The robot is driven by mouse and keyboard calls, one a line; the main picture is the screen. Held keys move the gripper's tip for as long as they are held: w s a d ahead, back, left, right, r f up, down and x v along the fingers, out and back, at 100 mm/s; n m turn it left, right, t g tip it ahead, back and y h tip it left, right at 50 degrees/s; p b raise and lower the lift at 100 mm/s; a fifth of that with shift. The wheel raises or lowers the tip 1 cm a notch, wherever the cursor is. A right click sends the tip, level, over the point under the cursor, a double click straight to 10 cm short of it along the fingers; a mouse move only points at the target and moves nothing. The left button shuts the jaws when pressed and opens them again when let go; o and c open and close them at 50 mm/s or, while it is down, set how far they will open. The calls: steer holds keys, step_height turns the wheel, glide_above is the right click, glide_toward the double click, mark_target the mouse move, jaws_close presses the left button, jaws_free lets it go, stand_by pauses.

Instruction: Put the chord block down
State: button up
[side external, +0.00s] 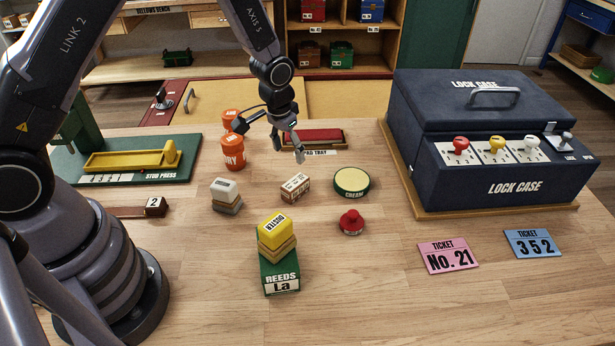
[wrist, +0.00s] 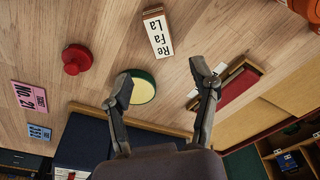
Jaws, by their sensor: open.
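The chord block (side external: 295,188), a small white and wood-brown block, rests on the wooden table in the side view. In the wrist view the chord block (wrist: 158,34) shows a white face reading "Re Fa La". My gripper (side external: 271,142) is above the table, up and behind the block, with its fingers spread wide and nothing between them. In the wrist view my gripper (wrist: 160,76) is open, and the block lies beyond its fingertips, apart from them.
Around the block stand a round cream tin (side external: 351,182), a grey-white block (side external: 226,194), a red knob (side external: 351,222), orange jars (side external: 232,152) and the pad tray (side external: 313,138). A yellow duster sits on the green reeds box (side external: 281,277). The large lock case (side external: 490,140) is right. The front table is mostly clear.

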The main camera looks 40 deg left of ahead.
steer(key=s+a+r+t, duration=0.15)
steer(key=s+r, duration=0.35)
steer(key=r, duration=0.6)
steer(key=s+a+r+t, duration=0.15)
steer(key=s+r, duration=0.35)
steer(key=r, duration=0.6)
steer(key=s+a+r, duration=0.1)
steer(key=s+r, duration=0.2)
steer(key=s, duration=0.5)
steer(key=s+a+r, duration=0.1)
steer(key=s+r, duration=0.2)
steer(key=s, duration=0.6)
steer(key=shift+a+r+t, duration=0.25)
steer(key=shift+a+t, duration=0.05)
steer(key=shift+t, duration=0.1)
